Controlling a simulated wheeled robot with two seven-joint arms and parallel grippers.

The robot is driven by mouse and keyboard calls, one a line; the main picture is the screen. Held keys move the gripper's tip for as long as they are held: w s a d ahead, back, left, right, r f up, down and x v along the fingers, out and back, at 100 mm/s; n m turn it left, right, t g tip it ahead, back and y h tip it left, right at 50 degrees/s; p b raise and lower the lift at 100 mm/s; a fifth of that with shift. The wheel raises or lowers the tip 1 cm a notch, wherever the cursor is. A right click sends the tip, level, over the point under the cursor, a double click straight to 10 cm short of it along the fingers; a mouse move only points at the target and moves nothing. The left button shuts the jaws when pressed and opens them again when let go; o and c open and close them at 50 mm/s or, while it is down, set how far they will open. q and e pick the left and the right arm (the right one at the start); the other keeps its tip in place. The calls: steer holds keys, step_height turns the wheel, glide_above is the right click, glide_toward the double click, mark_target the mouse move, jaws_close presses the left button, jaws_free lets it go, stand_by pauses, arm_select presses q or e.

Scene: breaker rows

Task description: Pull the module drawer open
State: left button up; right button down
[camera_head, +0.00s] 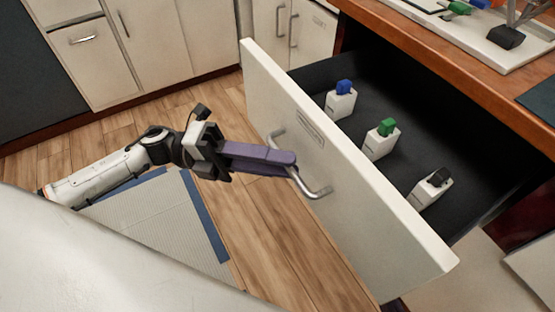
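The module drawer (345,185) stands pulled out from under the wooden counter, its white front facing left. The fingers look closed together around the handle bar; the exact contact is partly hidden. My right gripper is not clearly in view.
The wooden counter (450,75) runs above the drawer, with a white board (485,38) carrying a green and a black part. White cabinets (150,45) line the back. A grey mat (165,222) with blue edges lies on the wooden floor.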

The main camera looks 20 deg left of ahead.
arm_select(q)
steer(key=shift+a, duration=0.1)
steer(key=s+a+f, duration=0.1)
steer(key=a, duration=0.9)
steer(key=shift+f, duration=0.2)
steer(key=shift+s, duration=0.15)
